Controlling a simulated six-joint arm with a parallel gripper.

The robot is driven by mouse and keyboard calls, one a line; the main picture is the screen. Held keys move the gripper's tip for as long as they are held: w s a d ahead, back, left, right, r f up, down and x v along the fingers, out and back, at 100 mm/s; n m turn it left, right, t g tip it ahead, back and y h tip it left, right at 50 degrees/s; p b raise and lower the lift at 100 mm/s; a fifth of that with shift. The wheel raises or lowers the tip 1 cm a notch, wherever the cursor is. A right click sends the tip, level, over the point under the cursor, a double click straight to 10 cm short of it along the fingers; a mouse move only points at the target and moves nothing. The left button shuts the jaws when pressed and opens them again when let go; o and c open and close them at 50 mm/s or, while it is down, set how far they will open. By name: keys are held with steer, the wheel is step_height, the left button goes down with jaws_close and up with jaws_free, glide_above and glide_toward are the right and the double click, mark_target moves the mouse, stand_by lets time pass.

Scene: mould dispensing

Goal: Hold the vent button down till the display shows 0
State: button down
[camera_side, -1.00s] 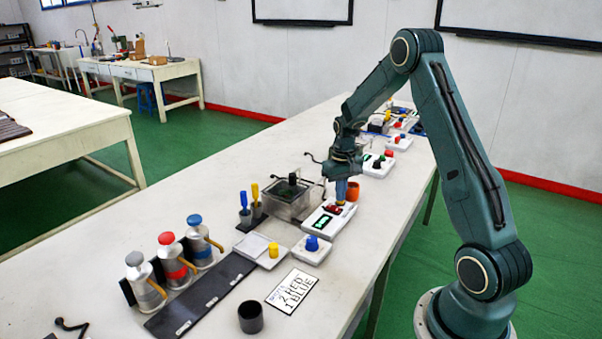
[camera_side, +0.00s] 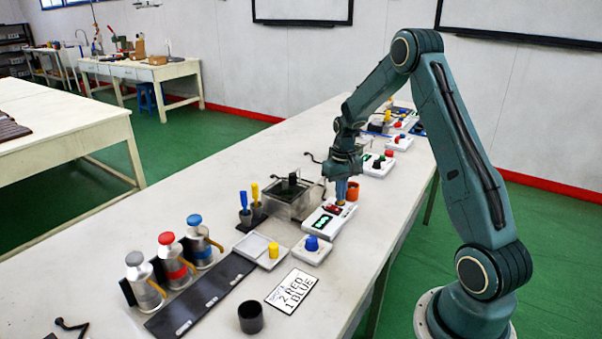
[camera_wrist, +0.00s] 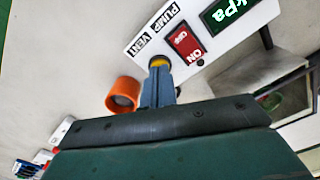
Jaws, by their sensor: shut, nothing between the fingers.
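The white control box (camera_side: 345,212) stands on the bench below my gripper. In the wrist view its yellow button (camera_wrist: 158,62) sits by the VENT label (camera_wrist: 147,42). My gripper (camera_wrist: 158,72) is shut and empty, with its blue-grey fingertips at the button and hiding part of it. They look in contact, but I cannot tell how far the button is pressed. In the side view my gripper (camera_side: 341,201) points down over the box. The display (camera_wrist: 229,12) shows green "kPa"; its number is out of the wrist view and unreadable in the side view.
A red ON/OFF rocker switch (camera_wrist: 185,43) is close to the button, by the PUMP label. An orange cup (camera_wrist: 122,92) stands close beside the fingers. A metal chamber (camera_side: 287,208) is left of the box. A white unit with a blue knob (camera_side: 311,253) is in front.

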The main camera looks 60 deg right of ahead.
steer(key=shift+r, duration=0.1)
step_height(320, 180, up, 11)
stand_by(1.6)
stand_by(0.3)
steer(key=s+a+r+n+t, duration=0.1)
steer(key=s+a+r, duration=0.2)
steer(key=a+r, duration=0.4)
steer(key=s+a+r+n+t, duration=0.1)
steer(key=s+a+r+n, duration=0.2)
steer(key=a, duration=0.6)
steer(key=s+a+r+n+t, duration=0.1)
steer(key=s+a+n+t, duration=0.1)
steer(key=s+a, duration=0.9)
steer(key=shift+s+a+r+t, duration=0.4)
steer(key=shift+s+t, duration=0.4)
steer(key=shift+s, duration=1.15)
